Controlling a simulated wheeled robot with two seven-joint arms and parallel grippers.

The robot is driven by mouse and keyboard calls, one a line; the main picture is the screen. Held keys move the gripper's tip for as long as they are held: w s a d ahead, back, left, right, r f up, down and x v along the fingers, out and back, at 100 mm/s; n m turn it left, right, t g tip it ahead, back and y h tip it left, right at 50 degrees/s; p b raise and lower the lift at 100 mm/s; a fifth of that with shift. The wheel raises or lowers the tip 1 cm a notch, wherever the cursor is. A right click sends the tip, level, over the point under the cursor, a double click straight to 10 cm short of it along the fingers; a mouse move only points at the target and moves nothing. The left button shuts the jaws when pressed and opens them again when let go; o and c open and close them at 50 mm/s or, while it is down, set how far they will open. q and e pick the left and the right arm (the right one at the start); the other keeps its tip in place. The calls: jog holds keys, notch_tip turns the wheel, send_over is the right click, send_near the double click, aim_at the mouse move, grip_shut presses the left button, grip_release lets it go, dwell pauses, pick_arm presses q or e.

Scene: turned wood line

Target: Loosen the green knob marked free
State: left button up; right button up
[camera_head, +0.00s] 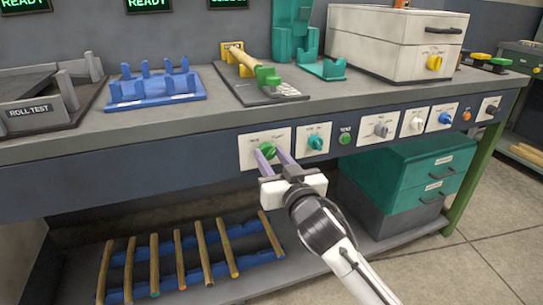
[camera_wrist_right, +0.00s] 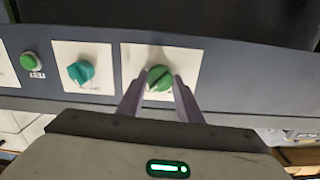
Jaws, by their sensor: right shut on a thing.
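The green knob (camera_head: 266,151) sits on a white plate (camera_head: 246,155) on the front panel of the bench. My right gripper (camera_head: 271,157) reaches up to it, with one finger on each side of the knob, shut on it. The right wrist view shows the same green knob (camera_wrist_right: 159,78) between the two fingertips (camera_wrist_right: 156,84). The marks on its plate are too small to read. My left gripper is not in view.
A teal knob (camera_head: 316,141) is on the neighbouring plate, with a green button (camera_head: 345,137) and several other knobs further right. Teal drawers (camera_head: 420,175) stand below the bench. A rack of wooden rods (camera_head: 180,262) lies on the lower shelf.

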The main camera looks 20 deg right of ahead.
jog(key=shift+r, duration=0.1)
jog(key=n+p, duration=0.3)
jog(key=shift+n, duration=0.3)
jog(key=shift+n+p, duration=0.85)
jog(key=shift+n, duration=0.05)
jog(key=n+p, duration=0.1)
jog(key=n, duration=0.1)
jog(key=shift+n+p, duration=0.35)
jog(key=shift+n, duration=0.05)
jog(key=n+p, duration=0.1)
jog(key=n, duration=0.2)
jog(key=shift+n+p, duration=0.3)
jog(key=shift+p, duration=0.05)
jog(key=n+p, duration=0.1)
jog(key=n, duration=0.3)
pick_arm(q)
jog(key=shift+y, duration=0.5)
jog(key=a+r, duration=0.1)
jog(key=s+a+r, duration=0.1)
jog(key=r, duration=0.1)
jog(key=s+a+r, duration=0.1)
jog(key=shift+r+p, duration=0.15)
jog(key=shift+p, duration=0.25)
pick_arm(e)
jog(key=shift+n, duration=0.7)
